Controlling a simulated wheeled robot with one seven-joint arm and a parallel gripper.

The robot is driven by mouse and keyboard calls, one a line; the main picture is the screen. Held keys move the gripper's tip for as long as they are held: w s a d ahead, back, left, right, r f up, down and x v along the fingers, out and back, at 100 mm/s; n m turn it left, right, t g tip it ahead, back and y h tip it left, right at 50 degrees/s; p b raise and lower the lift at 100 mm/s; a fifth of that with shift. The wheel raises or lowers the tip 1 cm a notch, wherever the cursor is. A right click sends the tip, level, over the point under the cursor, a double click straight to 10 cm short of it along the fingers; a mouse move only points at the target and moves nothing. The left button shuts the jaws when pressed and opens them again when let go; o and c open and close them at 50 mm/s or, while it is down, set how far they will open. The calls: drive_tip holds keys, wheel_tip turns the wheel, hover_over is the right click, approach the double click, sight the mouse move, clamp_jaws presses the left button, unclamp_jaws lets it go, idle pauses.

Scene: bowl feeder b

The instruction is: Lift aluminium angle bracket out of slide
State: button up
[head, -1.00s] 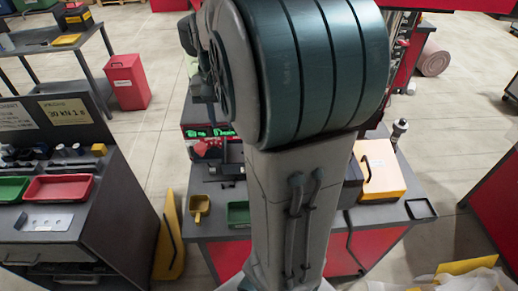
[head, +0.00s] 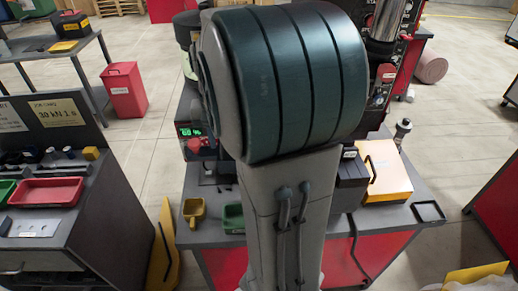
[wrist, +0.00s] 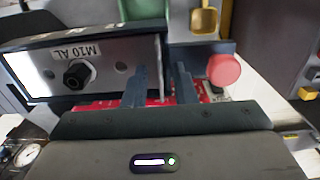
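In the wrist view my gripper (wrist: 160,86) shows two dark fingers standing apart, with a visible gap between them. I cannot tell for certain whether this plate is the aluminium angle bracket, nor which part is the slide. In the head view my own arm hides my gripper and the work spot.
A red round knob (wrist: 224,70) stands close to the right of the fingers. A yellow cup (wrist: 204,20) is beyond it. In the head view the bench carries a green tray (head: 233,218), a yellow scoop (head: 194,212) and an orange-topped box (head: 385,170).

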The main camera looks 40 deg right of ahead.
clamp_jaws()
drive_tip(key=shift+r, duration=0.2)
drive_tip(key=shift+r+p, duration=1.65)
drive_tip(key=shift+r, duration=0.2)
